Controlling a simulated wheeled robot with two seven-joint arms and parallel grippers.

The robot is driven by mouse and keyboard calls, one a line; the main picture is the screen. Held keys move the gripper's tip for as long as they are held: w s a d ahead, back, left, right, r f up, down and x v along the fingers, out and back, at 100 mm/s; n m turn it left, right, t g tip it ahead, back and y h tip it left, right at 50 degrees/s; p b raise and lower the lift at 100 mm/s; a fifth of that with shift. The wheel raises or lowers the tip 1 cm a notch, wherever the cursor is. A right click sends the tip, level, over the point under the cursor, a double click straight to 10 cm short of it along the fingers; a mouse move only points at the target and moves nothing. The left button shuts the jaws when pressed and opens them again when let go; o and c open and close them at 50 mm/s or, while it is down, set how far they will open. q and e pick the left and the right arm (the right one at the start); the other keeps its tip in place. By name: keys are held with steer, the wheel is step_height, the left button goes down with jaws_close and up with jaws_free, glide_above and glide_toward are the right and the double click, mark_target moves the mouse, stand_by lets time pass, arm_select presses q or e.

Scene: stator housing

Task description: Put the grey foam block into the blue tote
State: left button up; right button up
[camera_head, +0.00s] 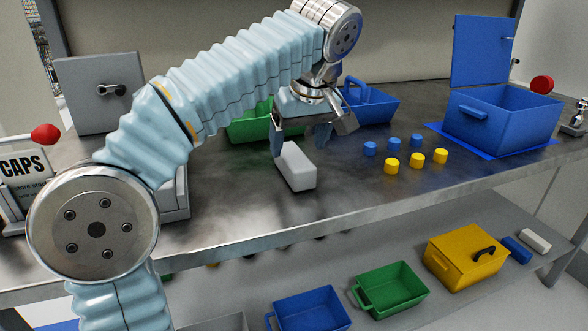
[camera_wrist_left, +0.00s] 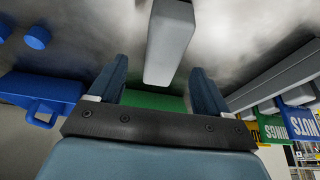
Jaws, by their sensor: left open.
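The grey foam block (camera_head: 297,170) lies on the metal bench near its front edge, and it fills the upper middle of the left wrist view (camera_wrist_left: 168,42). My left gripper (camera_head: 300,143) is open at the block's far end, its fingers (camera_wrist_left: 160,72) spread to either side of the block in the wrist view. I cannot tell whether the fingertips reach down beside it. A blue tote (camera_head: 370,112) with a raised handle stands behind the gripper, partly hidden by it; a blue tote with a handle also shows in the wrist view (camera_wrist_left: 42,90). My right gripper is not in view.
Blue and yellow caps (camera_head: 391,166) lie right of the block. A blue box (camera_head: 515,118) with a raised lid stands on a blue mat at right. A green bin (camera_head: 250,128) is behind my arm. The lower shelf holds a yellow box (camera_head: 465,262) and other bins.

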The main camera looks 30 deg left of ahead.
mark_target(294, 155)
arm_select(q)
steer(key=b+x, duration=0.1)
steer(key=x, duration=0.4)
steer(key=shift+s+a, duration=0.1)
steer(key=shift+a, duration=0.05)
steer(key=c, duration=1.1)
